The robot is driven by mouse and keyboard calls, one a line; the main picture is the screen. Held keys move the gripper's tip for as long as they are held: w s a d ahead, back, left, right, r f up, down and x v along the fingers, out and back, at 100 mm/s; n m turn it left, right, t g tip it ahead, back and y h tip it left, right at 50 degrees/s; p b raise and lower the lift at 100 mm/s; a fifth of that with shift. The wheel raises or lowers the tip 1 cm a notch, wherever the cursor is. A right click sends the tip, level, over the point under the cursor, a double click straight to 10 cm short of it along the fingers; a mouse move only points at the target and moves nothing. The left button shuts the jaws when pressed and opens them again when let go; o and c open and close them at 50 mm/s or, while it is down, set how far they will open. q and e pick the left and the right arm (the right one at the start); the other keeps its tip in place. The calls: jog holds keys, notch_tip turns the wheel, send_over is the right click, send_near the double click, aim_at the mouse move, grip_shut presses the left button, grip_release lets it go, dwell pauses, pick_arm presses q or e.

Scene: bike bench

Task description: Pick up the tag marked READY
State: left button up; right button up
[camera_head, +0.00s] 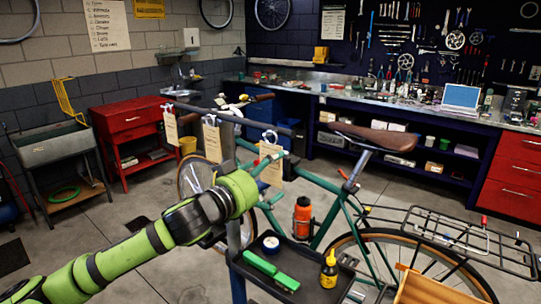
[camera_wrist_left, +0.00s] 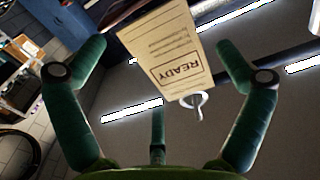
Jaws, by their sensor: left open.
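Three cream paper tags hang in a row from a dark bar (camera_head: 236,119) by white hooks. They are the left tag (camera_head: 171,131), the middle tag (camera_head: 212,142) and the right tag (camera_head: 270,161), whose print is too small to read in the head view. In the left wrist view the tag marked READY (camera_wrist_left: 172,62) is tilted, its print readable, with a white hook (camera_wrist_left: 201,103) at its lower end. My left gripper (camera_head: 263,168) is open at the right tag. Its green fingers stand either side of the READY tag, apart from it. My right gripper is not in view.
A green bicycle (camera_head: 325,185) with a brown saddle (camera_head: 372,137) stands behind the tags. Below my gripper, a dark tray (camera_head: 300,285) holds a yellow bottle (camera_head: 329,270), a tape roll (camera_head: 271,245) and green items. A cluttered workbench (camera_head: 350,91) runs along the back.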

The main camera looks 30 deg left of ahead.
pick_arm(q)
jog(key=shift+w+d+r+p, duration=0.15)
jog(key=shift+w+p, duration=0.25)
jog(key=shift+w, duration=1)
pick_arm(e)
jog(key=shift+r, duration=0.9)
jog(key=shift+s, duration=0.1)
pick_arm(q)
jog(key=c, duration=0.7)
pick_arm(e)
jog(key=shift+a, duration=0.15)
